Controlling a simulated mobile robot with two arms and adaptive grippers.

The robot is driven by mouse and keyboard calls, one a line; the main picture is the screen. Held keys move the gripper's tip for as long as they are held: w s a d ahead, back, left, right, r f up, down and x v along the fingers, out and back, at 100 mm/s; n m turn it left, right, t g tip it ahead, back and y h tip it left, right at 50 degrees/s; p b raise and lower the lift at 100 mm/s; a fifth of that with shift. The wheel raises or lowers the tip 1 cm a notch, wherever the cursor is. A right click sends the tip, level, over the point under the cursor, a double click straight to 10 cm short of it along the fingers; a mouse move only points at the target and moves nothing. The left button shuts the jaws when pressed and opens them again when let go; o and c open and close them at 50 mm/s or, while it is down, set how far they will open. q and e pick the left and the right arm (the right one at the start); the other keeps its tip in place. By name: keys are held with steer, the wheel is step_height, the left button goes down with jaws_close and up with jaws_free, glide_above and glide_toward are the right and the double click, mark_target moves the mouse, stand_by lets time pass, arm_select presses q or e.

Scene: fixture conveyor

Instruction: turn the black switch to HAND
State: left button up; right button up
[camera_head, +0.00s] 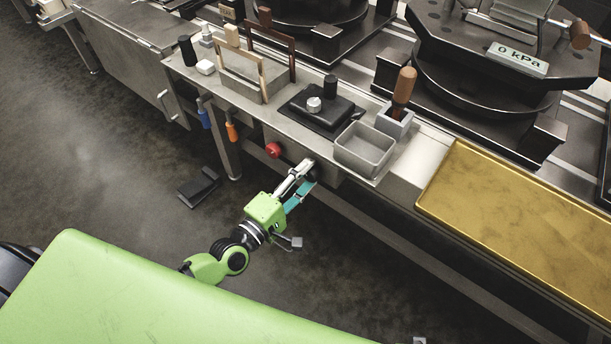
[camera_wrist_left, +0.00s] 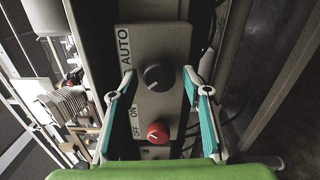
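The black switch (camera_wrist_left: 158,76) is a round knob on a grey control panel (camera_wrist_left: 158,40) in the left wrist view. A faint light mark shows on its lower left side. AUTO is printed beside it; I see no HAND label. My left gripper (camera_head: 307,172) is at the front of the panel under the bench in the head view, where it hides the black switch. In the wrist view its teal fingers are open, one on each side of the knob; whether they touch it I cannot tell. My right gripper is not in view.
A red knob (camera_wrist_left: 158,132) marked OFF and ON sits below the black switch in the wrist view, between the fingers; it also shows in the head view (camera_head: 273,150). A grey open bin (camera_head: 364,172) and a gold tray (camera_head: 451,190) are above and right.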

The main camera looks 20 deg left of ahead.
arm_select(q)
steer(key=shift+s, duration=0.1)
steer(key=v, duration=1.2)
